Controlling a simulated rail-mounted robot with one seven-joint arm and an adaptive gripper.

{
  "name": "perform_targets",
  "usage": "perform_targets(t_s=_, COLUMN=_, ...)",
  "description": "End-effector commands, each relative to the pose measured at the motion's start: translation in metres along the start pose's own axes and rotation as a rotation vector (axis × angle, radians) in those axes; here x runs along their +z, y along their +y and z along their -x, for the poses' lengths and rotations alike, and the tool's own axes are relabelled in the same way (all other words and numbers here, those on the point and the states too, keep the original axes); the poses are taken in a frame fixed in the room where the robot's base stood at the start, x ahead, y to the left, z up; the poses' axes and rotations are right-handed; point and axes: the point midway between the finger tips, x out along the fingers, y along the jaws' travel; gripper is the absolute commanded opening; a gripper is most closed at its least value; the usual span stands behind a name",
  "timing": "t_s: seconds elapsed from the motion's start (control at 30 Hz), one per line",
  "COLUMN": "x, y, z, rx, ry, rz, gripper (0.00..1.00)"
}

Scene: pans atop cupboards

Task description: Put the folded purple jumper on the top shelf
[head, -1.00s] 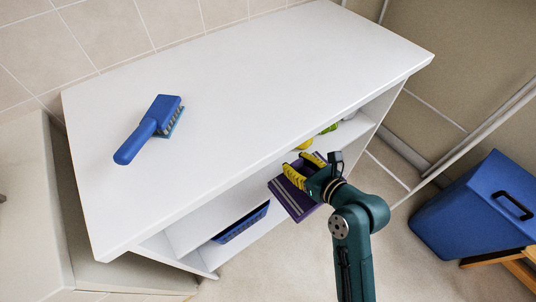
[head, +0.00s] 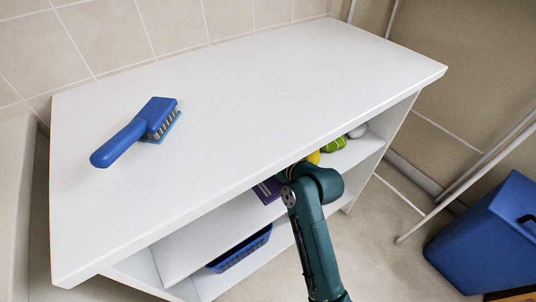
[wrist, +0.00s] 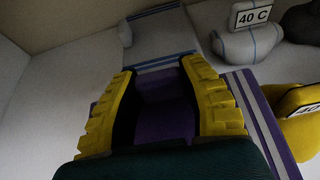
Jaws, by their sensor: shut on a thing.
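The folded purple jumper (wrist: 162,118) is between the yellow fingers of my gripper (wrist: 158,72) in the wrist view. Its pale-striped part shows to the right of the fingers. In the head view a small part of the jumper (head: 267,190) shows under the front edge of the white unit's top, beside my green wrist. My gripper is shut on the jumper and reaches into the unit's upper opening, above the top shelf (head: 205,240). The fingers are mostly hidden in the head view. I cannot tell whether the jumper touches the shelf.
A white, blue-striped folded item (wrist: 160,38) lies ahead. A grey item (wrist: 250,40) labelled 40 C and a yellow item (wrist: 292,125) are to the right. A green item (head: 333,144) shows further right. A blue basket (head: 240,250) sits lower; a blue brush (head: 140,130) lies on top.

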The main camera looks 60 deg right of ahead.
Motion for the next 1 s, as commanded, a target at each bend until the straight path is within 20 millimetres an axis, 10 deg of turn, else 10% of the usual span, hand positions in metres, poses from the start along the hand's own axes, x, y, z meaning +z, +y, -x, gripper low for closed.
perform_targets(t_s=0.17, x=0.0, y=0.0, z=0.0, rx=0.0, ry=-0.001, rz=0.0, gripper=0.02)
perform_targets(t_s=0.2, x=-0.003, y=0.0, z=-0.001, rx=0.0, ry=0.002, rz=-0.001, gripper=0.45)
perform_targets(t_s=0.3, x=-0.003, y=0.0, z=-0.001, rx=0.0, ry=0.001, rz=0.0, gripper=0.64)
perform_targets(t_s=0.67, x=0.001, y=0.0, z=0.002, rx=-0.001, ry=-0.002, rz=0.0, gripper=0.65)
perform_targets(t_s=1.0, x=0.005, y=-0.001, z=0.08, rx=-0.002, ry=0.002, rz=-0.002, gripper=0.65)
